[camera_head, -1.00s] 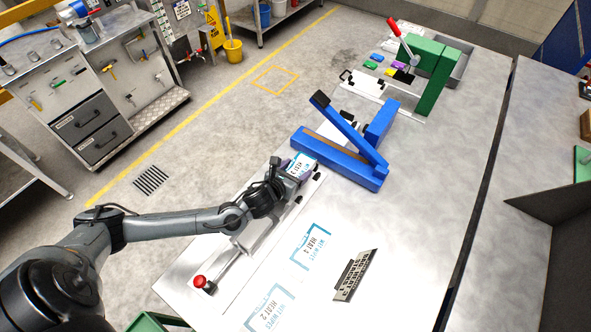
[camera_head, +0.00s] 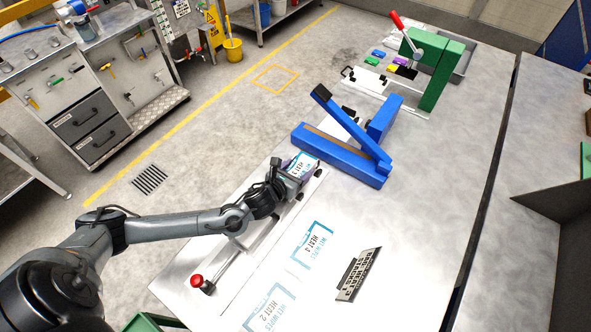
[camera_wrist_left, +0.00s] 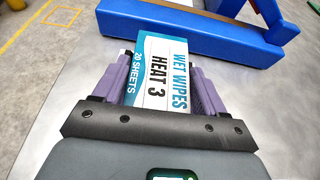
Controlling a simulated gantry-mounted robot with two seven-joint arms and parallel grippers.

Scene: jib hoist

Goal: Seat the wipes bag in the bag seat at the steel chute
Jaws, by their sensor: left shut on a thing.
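The wipes bag (camera_head: 303,163), white and teal and printed WET WIPES HEAT 3, is held between the purple fingers of my left gripper (camera_head: 294,172). In the left wrist view the bag (camera_wrist_left: 160,73) sticks out past the fingertips of the gripper (camera_wrist_left: 157,85), its printed face towards the camera. It is beside the near side of the blue sealer (camera_head: 340,160); I cannot tell whether it touches the table. I cannot make out the bag seat or the steel chute for certain. My right gripper is not in view.
A steel rail with a red knob (camera_head: 197,280) runs under my left arm. A green press (camera_head: 437,72) stands at the back. The table's right part is clear.

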